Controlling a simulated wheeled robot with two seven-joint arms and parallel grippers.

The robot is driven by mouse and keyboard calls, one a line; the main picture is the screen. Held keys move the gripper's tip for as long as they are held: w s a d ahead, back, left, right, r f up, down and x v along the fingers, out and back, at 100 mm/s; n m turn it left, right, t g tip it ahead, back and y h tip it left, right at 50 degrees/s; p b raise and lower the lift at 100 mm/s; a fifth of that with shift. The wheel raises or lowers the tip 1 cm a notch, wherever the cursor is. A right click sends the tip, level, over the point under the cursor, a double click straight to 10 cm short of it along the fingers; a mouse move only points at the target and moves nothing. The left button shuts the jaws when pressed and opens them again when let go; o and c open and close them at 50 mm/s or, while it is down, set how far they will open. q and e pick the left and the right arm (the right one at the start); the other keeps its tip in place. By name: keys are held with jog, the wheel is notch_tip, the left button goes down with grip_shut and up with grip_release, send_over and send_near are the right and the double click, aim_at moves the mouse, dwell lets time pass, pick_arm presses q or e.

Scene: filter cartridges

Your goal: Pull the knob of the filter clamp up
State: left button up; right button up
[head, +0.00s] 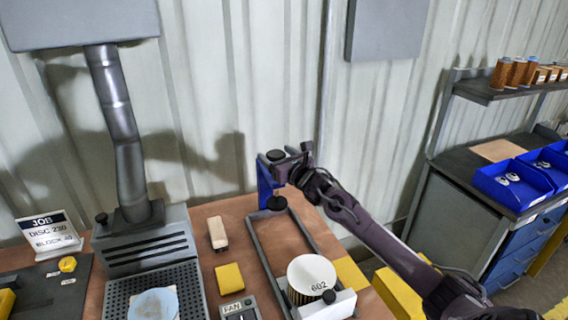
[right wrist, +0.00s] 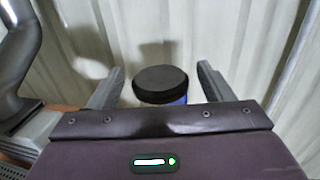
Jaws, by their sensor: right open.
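The filter clamp is a blue upright (head: 265,186) at the far end of a grey rail frame on the bench. Its black round knob (head: 275,155) is on top, and a dark round pad (head: 277,203) sits lower down. In the right wrist view the knob (right wrist: 160,80) lies between my two fingers, with a gap on each side and blue below it. My right gripper (head: 290,162) is open at the knob, not closed on it. A filter cartridge with a white cap marked 602 (head: 312,272) stands at the near end of the frame. My left gripper is out of view.
A grey extractor box with a duct (head: 148,240) and a perforated tray (head: 165,262) stand left of the frame. Yellow and beige blocks (head: 229,277) lie between. Blue bins (head: 507,185) and a shelf of cartridges are at the right. A corrugated wall is close behind.

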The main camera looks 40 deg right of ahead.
jog(key=shift+s+a+b, duration=0.1)
jog(key=shift+s+b, duration=0.7)
jog(key=shift+s, duration=1.9)
